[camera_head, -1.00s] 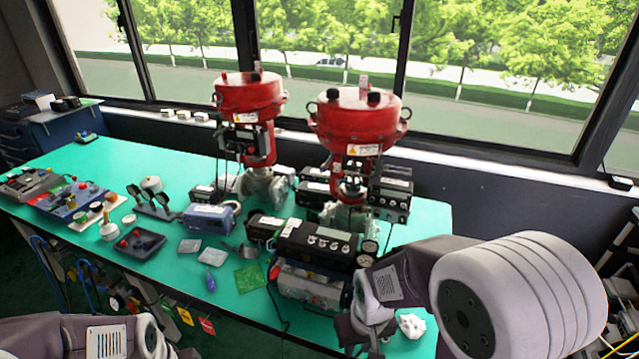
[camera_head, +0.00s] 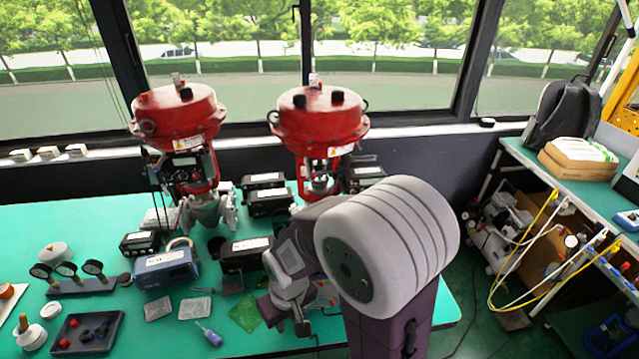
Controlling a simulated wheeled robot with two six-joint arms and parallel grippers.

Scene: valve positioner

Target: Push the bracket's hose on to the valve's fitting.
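Two red-topped valves stand at the back of the green bench, a left valve (camera_head: 180,118) and a right valve (camera_head: 318,115). My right gripper (camera_head: 286,318) points down over the bench's front part, in front of the right valve. Its two dark fingertips show apart, with nothing seen between them. My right arm covers the bench below and right of the right valve. I cannot make out the bracket, its hose or the valve's fitting. My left gripper is outside the view.
A blue box (camera_head: 166,268), a dark box (camera_head: 245,252), a gauge stand (camera_head: 80,285) and a dark tray (camera_head: 85,332) are on the bench. A screwdriver (camera_head: 209,333) lies near a green board (camera_head: 245,313). A second bench (camera_head: 560,178) stands at the right.

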